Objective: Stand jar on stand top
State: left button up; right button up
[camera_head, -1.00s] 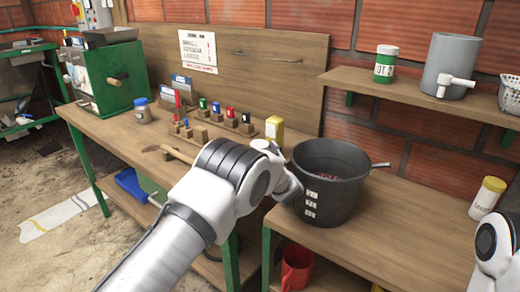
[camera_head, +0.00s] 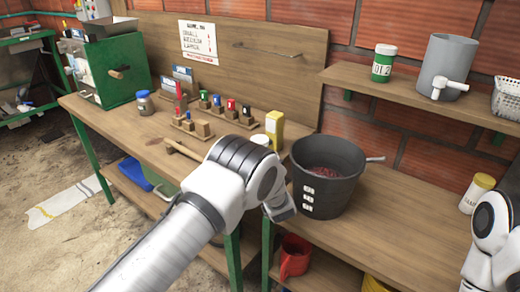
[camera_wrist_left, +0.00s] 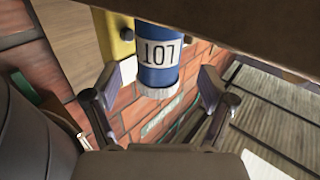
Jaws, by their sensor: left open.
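A blue jar with a white "LOT 107" label and a white lid (camera_wrist_left: 157,62) shows upside down in the left wrist view. It stands at the wooden bench top, between and just beyond the fingers of my left gripper (camera_wrist_left: 160,88). The gripper is open, with a gap on both sides of the jar. In the head view only a white lid (camera_head: 261,140) shows behind my left wrist, which hides my left fingers. My right arm shows at the right edge, but its gripper is out of view. I cannot tell which thing is the stand.
A yellow container (camera_head: 274,128) stands close behind the jar. A black bucket (camera_head: 326,178) stands to the right. Small wooden blocks with coloured bottles (camera_head: 217,104) and a wooden-handled tool (camera_head: 183,150) lie left.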

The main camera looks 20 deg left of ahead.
pick_arm(q)
jog(key=x, duration=0.5)
jog(key=shift+f+p, duration=0.15)
jog(key=shift+p, duration=0.2)
jog(key=shift+d, duration=0.1)
jog(key=c, duration=1.4)
jog(key=shift+c, duration=0.4)
